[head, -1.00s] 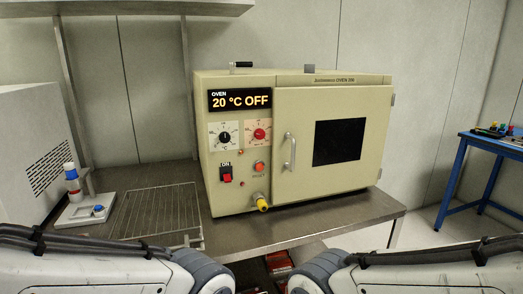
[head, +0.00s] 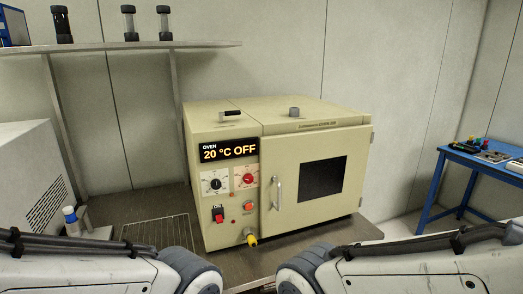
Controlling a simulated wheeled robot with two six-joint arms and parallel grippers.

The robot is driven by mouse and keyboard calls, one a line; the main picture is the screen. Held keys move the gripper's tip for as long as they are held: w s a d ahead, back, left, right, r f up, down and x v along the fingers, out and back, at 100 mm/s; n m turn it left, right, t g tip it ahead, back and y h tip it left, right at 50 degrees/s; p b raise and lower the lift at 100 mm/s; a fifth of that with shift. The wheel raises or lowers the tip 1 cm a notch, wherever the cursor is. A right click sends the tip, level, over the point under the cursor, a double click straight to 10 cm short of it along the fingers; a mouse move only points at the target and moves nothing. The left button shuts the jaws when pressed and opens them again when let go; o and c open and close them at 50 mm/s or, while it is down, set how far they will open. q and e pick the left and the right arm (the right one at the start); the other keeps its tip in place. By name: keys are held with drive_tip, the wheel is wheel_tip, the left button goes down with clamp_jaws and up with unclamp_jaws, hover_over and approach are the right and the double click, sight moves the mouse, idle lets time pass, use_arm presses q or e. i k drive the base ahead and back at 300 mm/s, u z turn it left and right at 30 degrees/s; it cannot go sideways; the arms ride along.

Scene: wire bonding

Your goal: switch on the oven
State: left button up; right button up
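The beige oven (head: 230,125) stands on a metal bench in the middle of the head view. Its door (head: 350,160) is shut, with a dark window and a metal handle (head: 278,193). The display (head: 229,152) reads "20 °C OFF". Below it are a black-marked knob (head: 215,184) and a red knob (head: 247,179). A red rocker switch (head: 218,214) sits at the lower left of the panel, and an orange-red button (head: 249,206) is to its right. Both my arms show at the bottom of the view, but neither gripper is in view.
A wire rack (head: 158,233) lies on the bench left of the oven. A white-and-blue device (head: 71,221) and a grey vented box (head: 35,180) stand further left. A shelf (head: 110,47) with bottles hangs above. A blue table (head: 470,160) is at the right.

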sight(219, 219)
drive_tip(key=u, duration=0.6)
drive_tip(key=k, duration=0.65)
drive_tip(key=u, duration=0.5)
drive_tip(key=i, duration=1)
drive_tip(key=z, duration=0.55)
